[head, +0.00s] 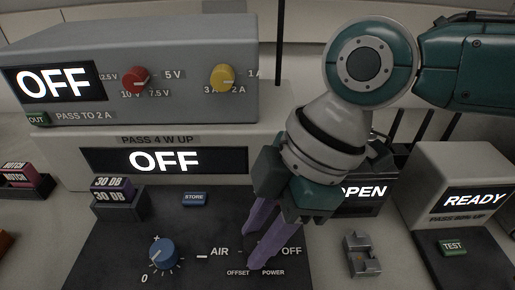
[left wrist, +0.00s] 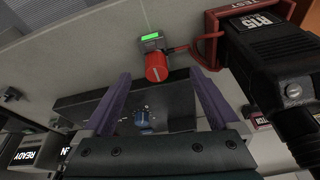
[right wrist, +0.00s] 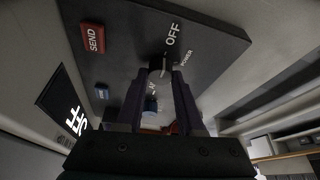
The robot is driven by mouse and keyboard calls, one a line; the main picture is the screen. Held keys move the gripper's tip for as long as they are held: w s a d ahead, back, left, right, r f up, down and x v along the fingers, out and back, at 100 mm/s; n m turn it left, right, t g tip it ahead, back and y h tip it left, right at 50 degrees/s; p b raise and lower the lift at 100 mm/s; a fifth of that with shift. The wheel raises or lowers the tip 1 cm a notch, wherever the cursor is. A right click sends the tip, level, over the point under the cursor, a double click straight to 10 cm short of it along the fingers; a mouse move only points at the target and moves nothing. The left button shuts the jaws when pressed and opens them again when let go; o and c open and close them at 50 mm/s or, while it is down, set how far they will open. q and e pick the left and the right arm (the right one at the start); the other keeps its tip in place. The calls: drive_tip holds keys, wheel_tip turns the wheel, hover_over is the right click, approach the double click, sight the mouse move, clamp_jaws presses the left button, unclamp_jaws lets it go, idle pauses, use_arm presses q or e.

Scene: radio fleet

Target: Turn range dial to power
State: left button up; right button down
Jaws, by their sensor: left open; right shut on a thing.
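The range dial (right wrist: 159,68) is a grey knob on the dark panel, with OFF and POWER printed beside it in the right wrist view. My right gripper (right wrist: 160,78) is shut on it, purple fingers on either side. In the head view this gripper (head: 258,250) reaches down to the panel (head: 115,235) among the AIR, OFF, OFFSET and POWER labels, and its fingers mostly hide the dial. I cannot tell exactly which mark the dial points to. My left gripper (left wrist: 162,100) is open and empty in the left wrist view, out of the head view.
A blue knob (head: 162,253) and blue STORE button (head: 194,199) share the panel. A display (head: 165,160) behind reads OFF. A grey box (head: 190,75) with red and yellow knobs stands above. A READY unit (head: 470,199) is right. A black radio (left wrist: 265,50) is near my left gripper.

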use_arm(q)
drive_tip(key=shift+r, duration=0.15)
drive_tip(key=shift+r+p, duration=0.9)
drive_tip(key=shift+p, duration=0.15)
use_arm(e)
drive_tip(key=shift+s+r+m, duration=0.1)
drive_tip(key=shift+r+m, duration=0.1)
drive_tip(key=shift+m, duration=0.4)
drive_tip(key=m+t+p, duration=0.1)
drive_tip(key=m+p, duration=0.2)
drive_tip(key=p, duration=0.1)
drive_tip(key=m+t+p, duration=0.2)
drive_tip(key=m+p, duration=0.1)
drive_tip(key=p, duration=0.1)
drive_tip(key=shift+s+a+r+m, duration=0.1)
drive_tip(key=shift+a+m, duration=0.05)
drive_tip(key=shift+m, duration=0.25)
use_arm(q)
wheel_tip(320, 180, up, 11)
drive_tip(key=p, duration=0.2)
drive_tip(key=shift+f+p, duration=0.15)
drive_tip(key=shift+p, duration=0.15)
use_arm(e)
drive_tip(key=shift+f+m+t+h, duration=0.2)
drive_tip(key=shift+m+t+h, duration=0.4)
drive_tip(key=shift+m, duration=1.2)
